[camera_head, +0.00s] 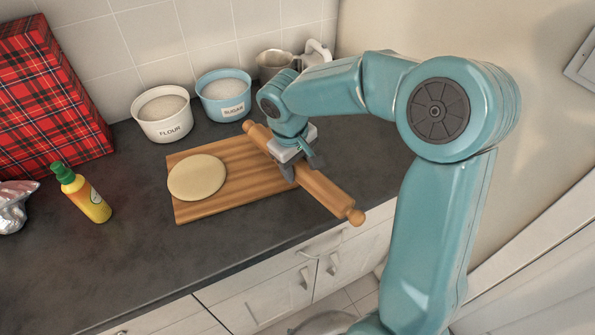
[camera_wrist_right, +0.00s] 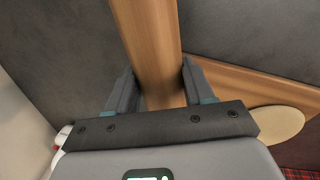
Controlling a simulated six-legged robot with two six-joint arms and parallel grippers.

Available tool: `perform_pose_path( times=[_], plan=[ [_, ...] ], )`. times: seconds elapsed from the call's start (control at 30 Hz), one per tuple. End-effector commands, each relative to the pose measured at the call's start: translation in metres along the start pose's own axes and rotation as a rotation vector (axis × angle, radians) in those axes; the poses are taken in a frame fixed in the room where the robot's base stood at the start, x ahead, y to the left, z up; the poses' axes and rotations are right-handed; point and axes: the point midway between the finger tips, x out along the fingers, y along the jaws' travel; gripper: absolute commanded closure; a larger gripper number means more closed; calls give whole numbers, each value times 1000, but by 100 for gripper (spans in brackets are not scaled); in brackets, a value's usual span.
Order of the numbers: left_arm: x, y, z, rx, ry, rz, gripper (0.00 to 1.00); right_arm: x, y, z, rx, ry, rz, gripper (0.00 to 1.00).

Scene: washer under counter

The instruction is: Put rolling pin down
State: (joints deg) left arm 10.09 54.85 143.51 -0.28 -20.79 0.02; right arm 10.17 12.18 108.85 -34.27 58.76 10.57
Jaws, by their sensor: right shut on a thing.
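A wooden rolling pin (camera_head: 323,186) lies at a slant across the right end of the wooden cutting board (camera_head: 205,207), with its near handle out past the board. My right gripper (camera_head: 291,172) is shut on the middle of the rolling pin. In the right wrist view the pin (camera_wrist_right: 146,40) runs between the two fingers (camera_wrist_right: 157,90). Whether the pin touches the board or is held just above it, I cannot tell. A flat round of dough (camera_head: 197,177) lies on the board to the left of the pin. My left gripper is not in view.
A flour bowl (camera_head: 164,128) and a sugar bowl (camera_head: 225,110) stand behind the board, with a metal cup (camera_head: 273,62) further right. A yellow bottle (camera_head: 88,200) stands left. The dark counter (camera_head: 145,260) is clear in front of the board.

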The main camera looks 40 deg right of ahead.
Motion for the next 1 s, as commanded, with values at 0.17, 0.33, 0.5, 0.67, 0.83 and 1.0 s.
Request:
perform_pose_path(
  times=[0.17,0.33,0.5,0.67,0.83,1.0],
  plan=[
    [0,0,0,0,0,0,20,25,-4,-1,0,-3,0,84],
    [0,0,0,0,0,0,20,27,-4,-1,1,0,0,84],
    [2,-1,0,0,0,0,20,29,-4,-1,1,0,0,84],
    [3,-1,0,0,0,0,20,30,-5,-1,1,-2,0,22],
    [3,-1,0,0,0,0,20,30,-5,-1,1,-2,0,22],
    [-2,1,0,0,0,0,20,25,-4,-1,1,-2,0,22]
  ],
)
